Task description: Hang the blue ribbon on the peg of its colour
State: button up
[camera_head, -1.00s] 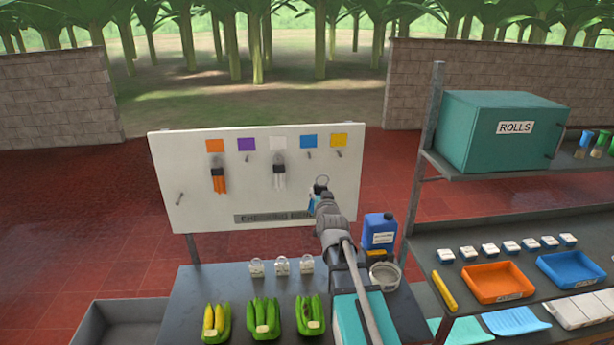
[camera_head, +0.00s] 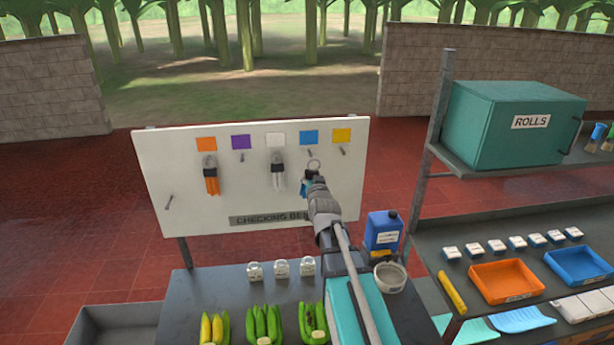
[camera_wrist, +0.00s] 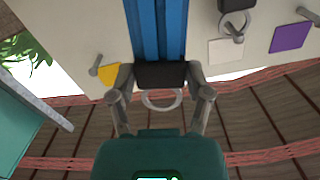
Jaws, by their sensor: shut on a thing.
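The blue ribbon (camera_wrist: 157,30) has a black clip (camera_wrist: 160,74) and a metal ring. My gripper (camera_wrist: 160,76) is shut on the clip, one finger on each side. In the head view my gripper (camera_head: 314,180) holds the blue ribbon (camera_head: 304,188) in front of the white board, its ring (camera_head: 314,166) uppermost. The blue square (camera_head: 309,137) has a peg (camera_head: 309,153) under it. The ring shows just below that peg. Whether they touch I cannot tell. In the wrist view the blue square and its peg are hidden.
An orange ribbon (camera_head: 211,180) and a white ribbon (camera_head: 277,175) hang on the board (camera_head: 350,190). The purple square (camera_head: 241,142) and yellow square (camera_head: 342,135) have bare pegs. A blue jug (camera_head: 383,233) stands on the table, right of my arm.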

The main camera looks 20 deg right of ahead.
jog(key=shift+w, duration=0.2)
dwell(0.5)
jog(key=shift+b+x, duration=0.35)
jog(key=shift+x, duration=3.8)
jog(key=shift+w+d+f+b, duration=0.1)
jog(key=shift+w+f+b, duration=0.35)
jog(key=shift+w+f, duration=0.1)
jog(key=o, duration=0.9)
